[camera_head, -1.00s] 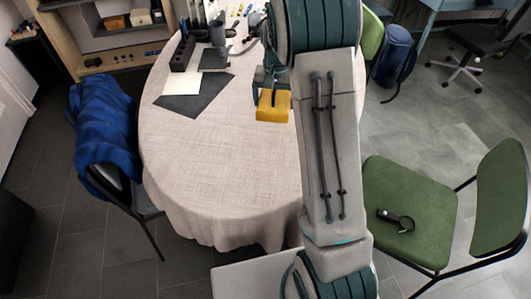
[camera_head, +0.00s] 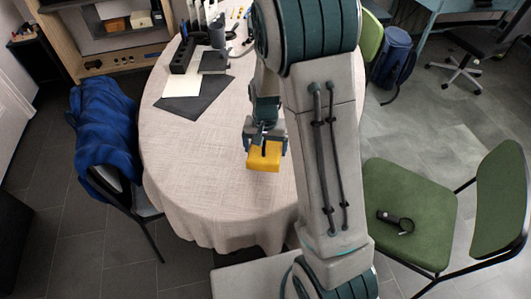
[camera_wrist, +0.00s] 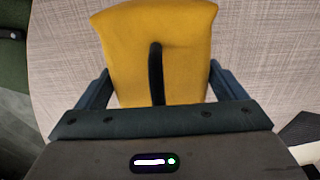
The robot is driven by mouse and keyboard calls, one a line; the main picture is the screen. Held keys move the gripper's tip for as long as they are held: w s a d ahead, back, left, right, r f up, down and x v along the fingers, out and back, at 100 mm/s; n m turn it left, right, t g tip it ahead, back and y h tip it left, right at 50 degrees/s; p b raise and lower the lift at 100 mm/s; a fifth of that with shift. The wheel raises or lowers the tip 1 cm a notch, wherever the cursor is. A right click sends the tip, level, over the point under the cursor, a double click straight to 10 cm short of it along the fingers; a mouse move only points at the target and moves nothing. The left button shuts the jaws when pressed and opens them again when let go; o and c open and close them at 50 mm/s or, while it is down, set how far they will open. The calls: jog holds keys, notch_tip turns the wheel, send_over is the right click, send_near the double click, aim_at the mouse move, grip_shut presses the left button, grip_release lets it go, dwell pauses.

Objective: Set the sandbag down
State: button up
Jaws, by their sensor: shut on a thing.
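The sandbag (camera_head: 265,158) is a yellow block-like bag with a dark strap, over the right part of the round table (camera_head: 190,150) with its beige cloth. In the wrist view the sandbag (camera_wrist: 180,50) fills the upper middle, between the two fingers. My gripper (camera_head: 264,142) is shut on the sandbag and points down at the cloth. I cannot tell whether the bag's underside touches the cloth or hangs just above it.
A black mat (camera_head: 205,97) and small tools lie at the table's back. A blue cloth (camera_head: 103,120) hangs over the left chair. A green chair (camera_head: 410,205) with a dark object on its seat stands at right. The table's front left is clear.

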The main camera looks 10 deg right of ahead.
aim_at(266, 154)
jog(key=shift+f, duration=1.7)
jog(key=shift+f, duration=0.2)
jog(key=o, duration=1.3)
jog(key=shift+r, duration=0.15)
